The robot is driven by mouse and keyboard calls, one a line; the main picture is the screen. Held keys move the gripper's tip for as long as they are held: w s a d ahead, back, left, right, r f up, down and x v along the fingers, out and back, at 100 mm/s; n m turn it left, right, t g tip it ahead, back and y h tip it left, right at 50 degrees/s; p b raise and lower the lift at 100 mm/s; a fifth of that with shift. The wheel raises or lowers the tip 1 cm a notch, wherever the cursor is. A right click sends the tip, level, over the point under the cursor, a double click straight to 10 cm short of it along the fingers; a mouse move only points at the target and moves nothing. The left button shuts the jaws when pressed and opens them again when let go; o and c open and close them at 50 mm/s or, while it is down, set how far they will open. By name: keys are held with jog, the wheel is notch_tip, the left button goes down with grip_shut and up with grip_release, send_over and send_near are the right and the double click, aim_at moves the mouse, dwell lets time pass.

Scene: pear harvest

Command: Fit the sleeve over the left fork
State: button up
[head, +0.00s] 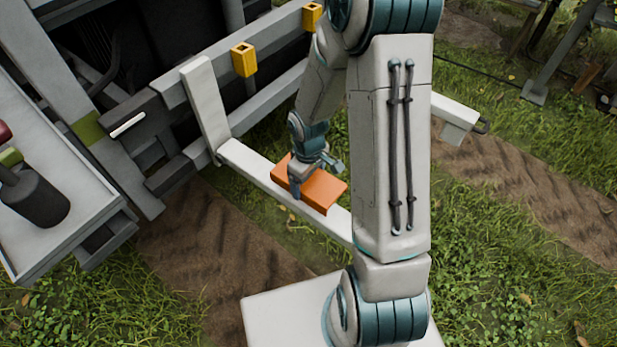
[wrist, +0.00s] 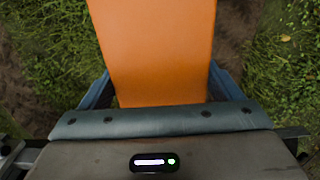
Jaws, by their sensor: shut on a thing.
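The orange sleeve (head: 322,190) is in my gripper (head: 314,174), over the left fork in the head view. My gripper is shut on it from above. In the wrist view the sleeve (wrist: 155,45) fills the middle between the two blue fingers (wrist: 160,88). The left fork (head: 251,168) is a pale bar running from the carriage toward the lower right. It shows on the carriage side of the sleeve and again beyond it, then passes behind my arm, which hides its tip. I cannot tell whether the sleeve is around the fork or just above it.
The other fork (head: 455,118) shows to the right, partly behind my arm. Yellow blocks (head: 243,60) sit on the carriage crossbar (head: 205,78). A grey side platform (head: 66,243) with a dark cylinder (head: 40,198) stands at the left. Grass and dirt tracks lie below.

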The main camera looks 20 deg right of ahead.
jog(key=shift+f+b, duration=3.35)
jog(key=shift+f, duration=0.95)
jog(key=o, duration=0.9)
jog(key=shift+o, duration=0.2)
jog(key=shift+r, duration=0.1)
jog(key=shift+r+p, duration=3.05)
jog(key=shift+r, duration=0.4)
